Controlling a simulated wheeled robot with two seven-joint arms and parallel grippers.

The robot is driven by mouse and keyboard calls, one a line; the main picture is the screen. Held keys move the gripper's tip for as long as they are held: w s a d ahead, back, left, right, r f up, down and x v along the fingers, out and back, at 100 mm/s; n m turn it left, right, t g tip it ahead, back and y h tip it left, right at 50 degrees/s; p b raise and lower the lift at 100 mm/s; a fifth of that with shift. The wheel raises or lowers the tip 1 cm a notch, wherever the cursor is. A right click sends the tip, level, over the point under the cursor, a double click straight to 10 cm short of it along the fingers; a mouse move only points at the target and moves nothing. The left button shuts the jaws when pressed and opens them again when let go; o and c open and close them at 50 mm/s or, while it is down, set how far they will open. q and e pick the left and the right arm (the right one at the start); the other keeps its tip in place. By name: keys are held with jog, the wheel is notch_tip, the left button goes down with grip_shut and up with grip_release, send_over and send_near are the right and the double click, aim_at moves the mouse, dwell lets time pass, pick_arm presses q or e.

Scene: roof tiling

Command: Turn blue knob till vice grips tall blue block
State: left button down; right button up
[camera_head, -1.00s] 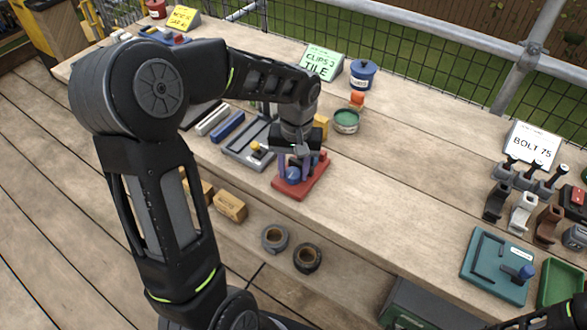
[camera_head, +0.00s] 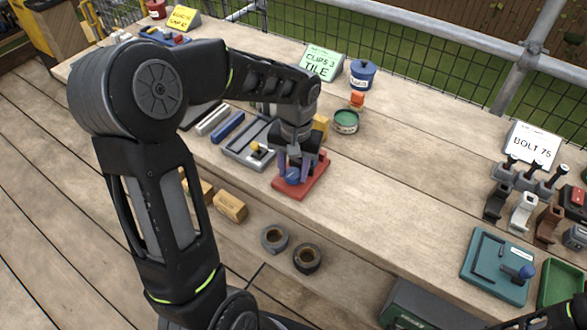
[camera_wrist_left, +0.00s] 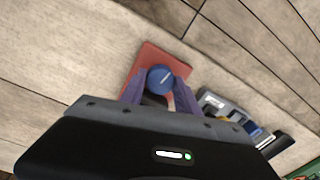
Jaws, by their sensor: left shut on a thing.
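The vice has a red base (camera_head: 309,188) and stands on the bench in the middle of the head view. Its blue knob (camera_head: 292,178) also shows in the left wrist view (camera_wrist_left: 160,78). My left gripper (camera_head: 292,171) reaches down over the vice, and its purple fingers are shut on the blue knob, one on each side. In the left wrist view the fingers (camera_wrist_left: 158,93) flank the knob from below. I cannot make out a tall blue block in the vice; my gripper covers much of it.
A grey tray (camera_head: 240,156) with a yellow-topped part and a blue bar (camera_head: 228,127) lie left of the vice. A green tin (camera_head: 346,121) stands behind it. Tape rolls (camera_head: 307,257) lie on the shelf below.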

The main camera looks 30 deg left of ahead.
aim_at(294, 174)
pick_arm(q)
jog(key=m, duration=0.8)
jog(key=shift+m, duration=0.3)
dwell(0.4)
jog(key=c, duration=1.2)
grip_release()
jog(key=shift+o, duration=0.2)
jog(key=shift+r, duration=0.1)
jog(key=shift+s+d+r, duration=0.1)
jog(key=shift+d+r, duration=0.05)
jog(key=shift+r, duration=3.65)
